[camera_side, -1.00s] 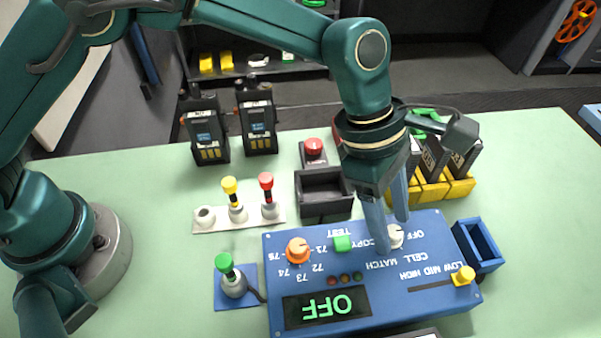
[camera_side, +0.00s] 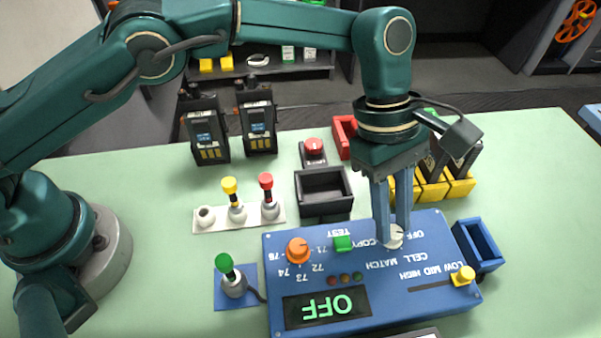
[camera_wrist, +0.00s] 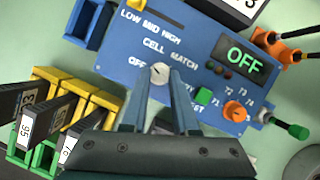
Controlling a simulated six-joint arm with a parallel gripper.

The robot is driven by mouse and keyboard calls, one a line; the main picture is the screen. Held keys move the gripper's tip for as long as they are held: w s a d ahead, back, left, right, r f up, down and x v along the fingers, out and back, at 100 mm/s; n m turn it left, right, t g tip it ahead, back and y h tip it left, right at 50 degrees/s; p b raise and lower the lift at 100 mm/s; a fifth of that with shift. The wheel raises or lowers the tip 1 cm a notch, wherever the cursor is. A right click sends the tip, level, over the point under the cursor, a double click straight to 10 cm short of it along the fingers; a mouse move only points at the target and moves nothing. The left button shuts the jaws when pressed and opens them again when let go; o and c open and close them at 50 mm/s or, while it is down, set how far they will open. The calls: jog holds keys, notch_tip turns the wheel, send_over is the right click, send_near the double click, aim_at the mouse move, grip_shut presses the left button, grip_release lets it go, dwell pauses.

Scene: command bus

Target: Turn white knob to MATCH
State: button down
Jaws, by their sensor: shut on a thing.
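The white knob (camera_side: 395,238) is on the blue control panel (camera_side: 440,225), among the labels OFF, COPY, MATCH and CELL. It also shows in the wrist view (camera_wrist: 160,73), with a dark pointer line whose exact setting I cannot tell. My gripper (camera_side: 393,236) points straight down, its two fingers shut on the knob's sides. In the wrist view my gripper (camera_wrist: 158,76) has one finger on either side of the knob. In the side view the fingers partly hide the knob. The panel's display (camera_side: 327,308) reads OFF in green.
An orange knob (camera_side: 299,250) and a green TEST button (camera_side: 342,243) are left of the white knob. A yellow slider (camera_side: 463,276) is at the panel's right. A blue bin (camera_side: 482,245) and yellow holders (camera_side: 432,190) stand close by.

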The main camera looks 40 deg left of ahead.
dwell(0.3)
jog(key=c, duration=0.7)
grip_release()
jog(key=shift+v, duration=2.6)
